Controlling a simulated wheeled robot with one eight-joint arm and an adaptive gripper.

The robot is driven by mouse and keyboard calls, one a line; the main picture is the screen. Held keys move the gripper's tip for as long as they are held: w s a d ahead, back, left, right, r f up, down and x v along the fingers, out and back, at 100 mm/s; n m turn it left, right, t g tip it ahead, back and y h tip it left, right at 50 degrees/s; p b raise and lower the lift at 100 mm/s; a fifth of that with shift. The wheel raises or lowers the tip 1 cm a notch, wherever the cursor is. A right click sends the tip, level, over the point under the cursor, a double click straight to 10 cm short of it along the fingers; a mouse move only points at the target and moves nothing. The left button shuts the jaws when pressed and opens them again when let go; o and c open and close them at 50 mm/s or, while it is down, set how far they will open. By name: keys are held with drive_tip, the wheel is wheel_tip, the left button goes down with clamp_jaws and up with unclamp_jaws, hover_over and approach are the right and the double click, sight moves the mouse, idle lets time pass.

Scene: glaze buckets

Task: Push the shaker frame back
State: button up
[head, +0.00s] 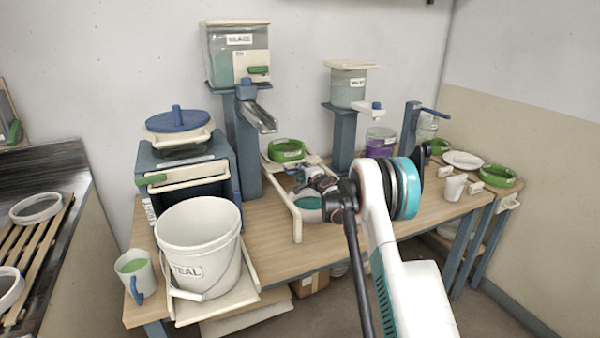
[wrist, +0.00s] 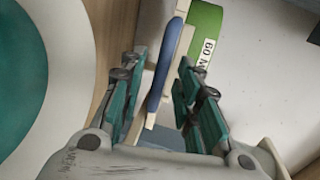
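The shaker frame is a cream frame (head: 314,160) on the bench that carries a green sieve (head: 287,150). In the wrist view the green sieve (wrist: 204,32) has a "60 M" label. A blue upright part (wrist: 168,62), seemingly the frame's handle, stands between my fingers beside a cream bar. My gripper (head: 318,181) is over the bench in front of the sieve; it also shows in the wrist view (wrist: 160,66). Its teal-padded fingers are apart, with visible gaps to the blue part. My arm hides part of the frame's right side in the head view.
A bowl of teal glaze (head: 308,203) sits just below my gripper. A white TEAL bucket (head: 198,245) stands front left. A glaze dispenser (head: 237,55) with a metal chute rises behind left, another dispenser (head: 348,90) behind right. Bare bench (head: 270,235) lies between.

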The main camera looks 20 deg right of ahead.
drive_tip(key=s+r, duration=0.2)
drive_tip(key=s, duration=0.8)
drive_tip(key=shift+d, duration=0.15)
